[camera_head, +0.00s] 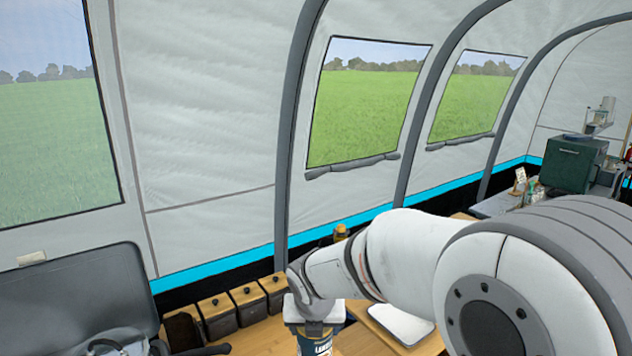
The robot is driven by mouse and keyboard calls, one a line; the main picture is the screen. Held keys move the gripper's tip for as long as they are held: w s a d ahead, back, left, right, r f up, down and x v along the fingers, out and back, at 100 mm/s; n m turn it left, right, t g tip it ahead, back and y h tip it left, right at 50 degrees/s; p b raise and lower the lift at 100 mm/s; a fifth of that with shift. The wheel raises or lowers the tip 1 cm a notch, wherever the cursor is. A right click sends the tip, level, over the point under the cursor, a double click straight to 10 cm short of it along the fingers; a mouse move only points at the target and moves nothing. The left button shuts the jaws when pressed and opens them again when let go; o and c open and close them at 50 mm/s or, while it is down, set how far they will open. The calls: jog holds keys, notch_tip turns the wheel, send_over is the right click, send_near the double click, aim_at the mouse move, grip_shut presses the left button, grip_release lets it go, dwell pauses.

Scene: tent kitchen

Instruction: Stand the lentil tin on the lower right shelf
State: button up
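My gripper (315,327) is at the bottom centre, pointing down, with my white arm reaching to it from the right. A dark blue tin (314,346) with pale lettering shows directly below and behind the fingers, cut off by the lower picture edge. Its label is only partly readable, so I cannot tell for sure that it is the lentil tin. The fingers overlap the tin's top, but I cannot tell whether they grip it. The lower right shelf cannot be made out here.
Several dark lidded canisters (217,315) stand in a row left of my gripper. A grey open-lidded case or stove (75,300) is at the lower left. A white board (402,322) lies on the wooden worktop to the right. A green box (573,164) stands far right.

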jog(key=shift+w+d+f+m, duration=0.3)
jog(key=shift+w+d+f, duration=0.1)
jog(key=shift+w, duration=0.1)
jog(key=shift+w+d+f+m+h, duration=0.1)
jog(key=shift+w+d+m+h, duration=0.05)
jog(key=shift+d+m+h, duration=0.15)
jog(key=shift+d+f+m, duration=0.1)
jog(key=shift+d+m, duration=0.1)
jog(key=shift+m, duration=0.2)
jog(key=shift+d+f+m+h, duration=0.2)
jog(key=shift+m+h, duration=0.1)
jog(key=shift+m, duration=0.1)
jog(key=d+f+m+g, duration=0.35)
jog(key=f+m, duration=0.25)
jog(key=m, duration=0.5)
jog(key=w+d+f+m+g+y, duration=0.1)
jog(key=d+f+m+g, duration=0.2)
jog(key=d+f+m, duration=0.55)
jog(key=d+f+m+g, duration=0.1)
jog(key=f+m+g, duration=0.3)
jog(key=m, duration=0.9)
notch_tip(320, 180, down, 11)
jog(key=t+b, duration=0.1)
jog(key=b, duration=0.9)
